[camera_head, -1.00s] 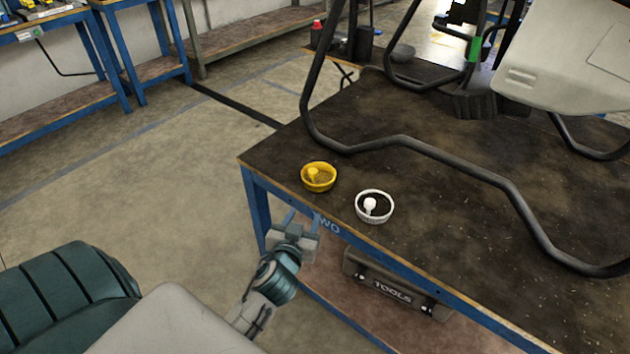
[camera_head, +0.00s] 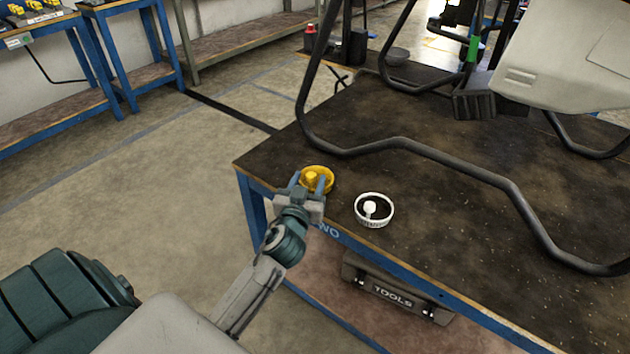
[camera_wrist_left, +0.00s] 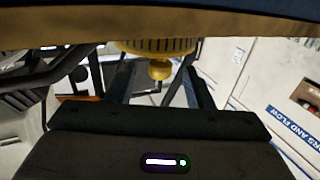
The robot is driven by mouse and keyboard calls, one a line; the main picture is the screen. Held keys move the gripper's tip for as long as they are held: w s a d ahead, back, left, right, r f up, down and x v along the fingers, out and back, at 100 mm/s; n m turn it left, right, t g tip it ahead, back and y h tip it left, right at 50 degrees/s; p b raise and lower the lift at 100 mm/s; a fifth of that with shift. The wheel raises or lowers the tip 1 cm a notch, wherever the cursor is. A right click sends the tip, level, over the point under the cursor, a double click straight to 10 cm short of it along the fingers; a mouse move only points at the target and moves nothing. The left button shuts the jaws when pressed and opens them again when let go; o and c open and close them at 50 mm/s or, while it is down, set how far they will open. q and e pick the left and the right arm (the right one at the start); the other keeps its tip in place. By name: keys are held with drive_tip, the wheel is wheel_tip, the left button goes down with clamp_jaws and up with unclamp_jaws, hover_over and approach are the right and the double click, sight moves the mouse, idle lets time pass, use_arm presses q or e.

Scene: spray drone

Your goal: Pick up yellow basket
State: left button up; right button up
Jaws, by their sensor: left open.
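The yellow basket (camera_head: 328,175) is a small round bowl with a knob inside, at the table's near left corner. It also shows in the left wrist view (camera_wrist_left: 143,45), where its slotted side and knob appear between and just beyond the fingers. My left gripper (camera_head: 307,182) is open at the near side of the basket, its fingers overlapping the basket's near part in the head view. In the left wrist view the gripper (camera_wrist_left: 158,78) has its two fingers apart with nothing clamped. Contact with the basket cannot be told. My right gripper is not in view.
A white basket (camera_head: 374,222) with a white knob stands to the right of the yellow one. A black tubular frame (camera_head: 400,146) lies across the table (camera_head: 440,270) behind both. A tools case (camera_head: 395,290) sits on the shelf below.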

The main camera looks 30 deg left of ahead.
use_arm(q)
drive_tip(key=shift+x, duration=1.25)
drive_tip(key=shift+s, duration=0.1)
clamp_jaws()
drive_tip(key=shift+r, duration=0.2)
